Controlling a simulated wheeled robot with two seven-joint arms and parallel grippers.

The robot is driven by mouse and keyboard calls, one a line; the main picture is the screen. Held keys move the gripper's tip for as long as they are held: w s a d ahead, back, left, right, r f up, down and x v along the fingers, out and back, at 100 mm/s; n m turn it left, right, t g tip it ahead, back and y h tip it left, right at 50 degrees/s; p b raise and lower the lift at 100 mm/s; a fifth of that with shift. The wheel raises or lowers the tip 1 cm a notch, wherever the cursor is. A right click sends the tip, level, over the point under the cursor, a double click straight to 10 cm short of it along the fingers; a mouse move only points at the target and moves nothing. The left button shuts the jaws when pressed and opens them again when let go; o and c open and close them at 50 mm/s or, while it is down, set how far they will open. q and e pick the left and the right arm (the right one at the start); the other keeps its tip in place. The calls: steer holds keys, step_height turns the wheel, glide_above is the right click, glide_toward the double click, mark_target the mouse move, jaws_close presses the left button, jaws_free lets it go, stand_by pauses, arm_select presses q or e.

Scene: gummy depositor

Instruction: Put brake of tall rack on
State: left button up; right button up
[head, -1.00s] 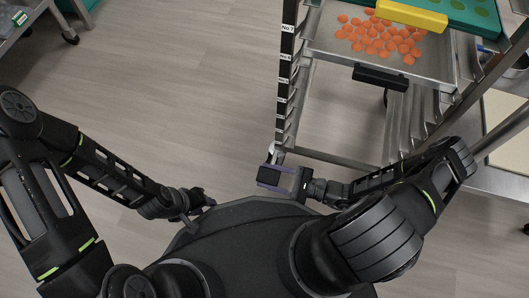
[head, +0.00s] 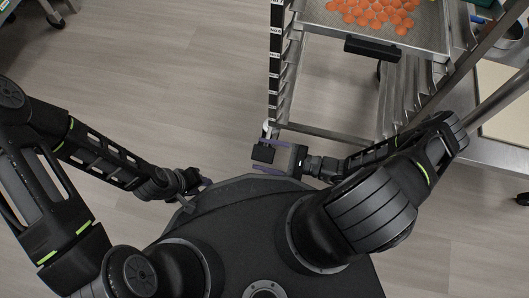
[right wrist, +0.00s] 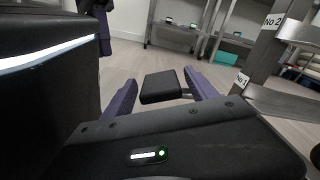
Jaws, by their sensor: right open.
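The tall rack (head: 274,75) stands right of centre in the head view, with number labels down its near left post. A caster (head: 267,127) shows at the foot of that post. A black block, apparently the brake pedal (head: 262,153), lies just in front of the caster. My right gripper (head: 262,155) points left at the rack's foot, its purple fingers open around the block. In the right wrist view the block (right wrist: 163,87) sits between the fingers, with gaps on both sides. My left gripper (head: 204,188) is low, left of centre, away from the rack; its opening is unclear.
A tray (head: 425,38) with orange gummies is on the rack, with a black handle (head: 372,47) at its front. A metal table (head: 490,150) stands at the right. The floor (head: 170,80) left of the rack is clear.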

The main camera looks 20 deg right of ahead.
steer(key=p+v, duration=0.1)
steer(key=v, duration=0.6)
steer(key=shift+s+d+p, duration=0.2)
steer(key=shift+d+p, duration=0.1)
